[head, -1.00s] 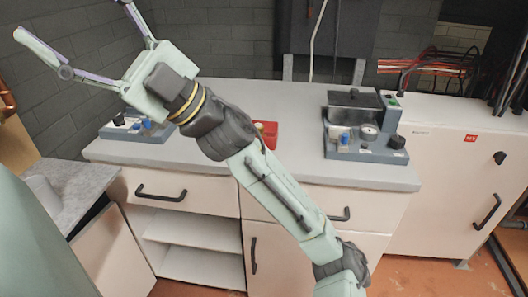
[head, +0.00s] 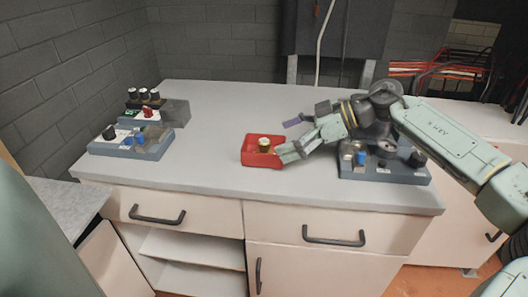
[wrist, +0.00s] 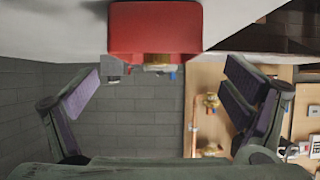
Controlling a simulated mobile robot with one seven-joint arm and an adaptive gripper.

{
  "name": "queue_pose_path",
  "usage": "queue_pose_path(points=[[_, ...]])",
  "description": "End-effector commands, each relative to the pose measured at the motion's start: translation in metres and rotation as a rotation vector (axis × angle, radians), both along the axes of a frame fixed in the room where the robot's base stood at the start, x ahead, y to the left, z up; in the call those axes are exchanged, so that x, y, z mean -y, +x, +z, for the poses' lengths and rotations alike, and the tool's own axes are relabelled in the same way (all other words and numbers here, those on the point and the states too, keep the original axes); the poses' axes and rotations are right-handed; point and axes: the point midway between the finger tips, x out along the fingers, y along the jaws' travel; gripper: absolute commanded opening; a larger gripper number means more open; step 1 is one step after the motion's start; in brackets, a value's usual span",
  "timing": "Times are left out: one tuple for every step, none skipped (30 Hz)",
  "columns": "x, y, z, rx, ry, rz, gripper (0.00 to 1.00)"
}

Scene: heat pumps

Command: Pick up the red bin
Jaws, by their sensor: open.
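The red bin (head: 249,158) sits upright on the grey worktop in the head view, with a small brass-coloured round item (head: 265,144) in it. My gripper (head: 292,137) is open and low over the worktop at the bin's right side. Its near finger overlaps the bin's right edge in the picture; I cannot tell whether it touches. In the wrist view the red bin (wrist: 155,28) shows at the top, centred between the spread fingers of my gripper (wrist: 160,85) and a little beyond their tips. Nothing is held.
The grey worktop (head: 220,110) is clear behind and left of the bin. A grey device with knobs (head: 135,143) stands at the left. Another control box (head: 385,168) stands at the right, under my arm. Drawers with black handles (head: 335,238) are below the front edge.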

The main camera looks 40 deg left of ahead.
Motion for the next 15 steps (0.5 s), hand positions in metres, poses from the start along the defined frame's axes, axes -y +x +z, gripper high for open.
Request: queue_pose_path(points=[[-0.004,-0.003,-0.002,0.0,0.0,0.003,0.94],[-0.006,-0.004,-0.003,0.0,0.0,0.002,0.94],[-0.007,-0.005,-0.004,0.0,0.0,0.001,0.94],[-0.009,-0.005,-0.005,0.0,0.001,0.001,0.94],[-0.011,-0.006,-0.005,0.0,0.001,0.001,0.94],[-0.014,-0.008,-0.007,-0.001,0.001,0.002,0.94],[-0.017,-0.009,-0.009,-0.002,0.001,0.003,0.94],[-0.021,-0.011,-0.011,-0.002,0.002,0.004,0.94],[-0.026,-0.014,-0.013,-0.002,0.002,0.005,0.94],[-0.03,-0.015,-0.016,-0.002,0.001,0.005,0.94],[-0.034,-0.017,-0.019,-0.002,0.002,0.004,0.94],[-0.038,-0.019,-0.023,-0.002,0.001,0.004,0.94],[-0.041,-0.021,-0.025,-0.002,0.002,0.003,0.94],[-0.043,-0.022,-0.026,-0.001,0.003,0.003,0.94],[-0.045,-0.024,-0.028,0.0,0.002,0.003,0.94]])
